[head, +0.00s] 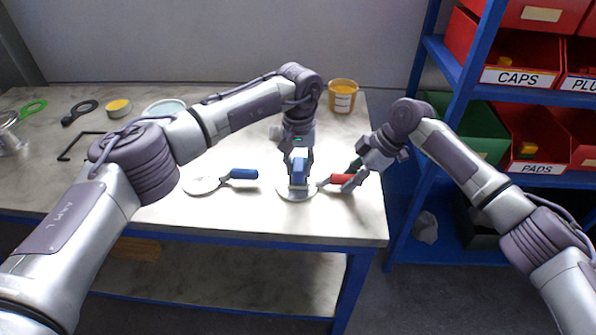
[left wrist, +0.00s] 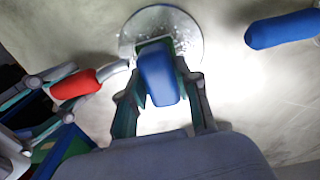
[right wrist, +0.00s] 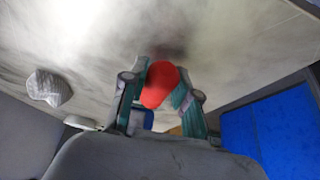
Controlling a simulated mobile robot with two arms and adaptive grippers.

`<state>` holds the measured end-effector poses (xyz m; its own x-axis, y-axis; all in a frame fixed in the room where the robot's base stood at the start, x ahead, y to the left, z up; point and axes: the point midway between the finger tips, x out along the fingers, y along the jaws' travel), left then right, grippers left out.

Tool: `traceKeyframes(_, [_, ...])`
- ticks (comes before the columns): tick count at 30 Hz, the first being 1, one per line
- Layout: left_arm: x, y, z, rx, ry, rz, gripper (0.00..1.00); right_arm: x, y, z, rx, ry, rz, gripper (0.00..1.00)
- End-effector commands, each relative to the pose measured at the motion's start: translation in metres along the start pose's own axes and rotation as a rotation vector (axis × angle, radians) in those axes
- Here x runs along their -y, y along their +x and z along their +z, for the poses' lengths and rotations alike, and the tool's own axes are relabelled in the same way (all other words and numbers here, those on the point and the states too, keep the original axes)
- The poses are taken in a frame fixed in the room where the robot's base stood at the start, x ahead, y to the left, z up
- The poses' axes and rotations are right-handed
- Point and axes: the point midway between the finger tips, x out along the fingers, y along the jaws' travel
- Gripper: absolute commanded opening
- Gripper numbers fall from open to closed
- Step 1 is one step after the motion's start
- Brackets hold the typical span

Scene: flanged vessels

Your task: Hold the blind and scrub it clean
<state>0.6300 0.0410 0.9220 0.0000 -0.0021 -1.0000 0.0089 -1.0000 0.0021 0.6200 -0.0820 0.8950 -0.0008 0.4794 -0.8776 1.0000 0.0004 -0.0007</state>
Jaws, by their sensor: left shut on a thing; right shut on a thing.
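The blind is a shiny round disc (head: 297,194) with a red handle (head: 343,179), flat near the table's front right. In the left wrist view the disc (left wrist: 182,27) has small specks beside the scrubber. My left gripper (head: 299,166) is shut on a blue-topped scrubber (head: 298,177). It also shows in the left wrist view (left wrist: 158,78), with a green edge, over the disc's near part; contact is hard to tell. My right gripper (head: 350,175) is shut on the red handle, whose rounded end shows between its fingers in the right wrist view (right wrist: 160,84).
A second disc (head: 203,186) with a blue handle (head: 243,174) lies to the left. An orange tub (head: 343,96), a pale bowl (head: 163,106) and a yellow-topped tin (head: 118,107) stand behind. A blue shelf with red bins (head: 541,135) stands right of the table.

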Motion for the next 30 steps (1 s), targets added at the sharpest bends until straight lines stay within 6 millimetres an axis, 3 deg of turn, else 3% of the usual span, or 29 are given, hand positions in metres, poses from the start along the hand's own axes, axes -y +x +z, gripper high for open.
traceKeyframes(12, [-0.001,0.001,-0.028,0.001,-0.001,0.001,0.0,0.0,0.0,0.0,-0.001,0.0,0.0,0.02])
traceKeyframes(30, [0.001,0.001,0.021,0.001,0.002,0.0,0.0,0.0,0.0,0.0,-0.001,0.0,0.002,0.02])
